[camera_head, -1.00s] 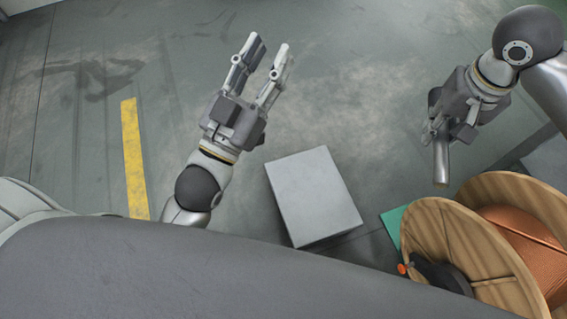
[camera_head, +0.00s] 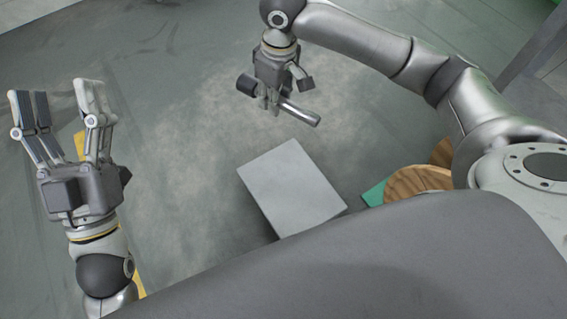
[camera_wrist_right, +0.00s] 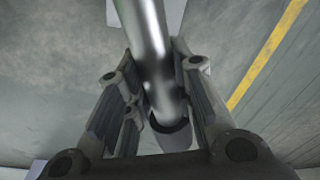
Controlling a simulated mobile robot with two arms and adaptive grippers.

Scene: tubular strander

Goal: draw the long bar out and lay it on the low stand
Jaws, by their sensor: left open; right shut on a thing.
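The long bar (camera_head: 302,114) is a smooth silver cylinder. My right gripper (camera_head: 272,106) is shut on it and holds it off the floor, beyond the far edge of the low stand. In the right wrist view the bar (camera_wrist_right: 147,45) runs between the fingers and on out of the top of the picture; its near end lies close to the palm. The low stand (camera_head: 292,187) is a plain grey box with a bare flat top. My left gripper (camera_head: 62,112) is open and empty, fingers pointing up the picture, well left of the stand.
A wooden spool (camera_head: 418,184) is partly hidden behind my right arm, right of the stand. A green patch (camera_head: 375,194) lies between them. A yellow floor line (camera_head: 80,146) runs behind my left gripper. The floor between my left gripper and the stand is clear.

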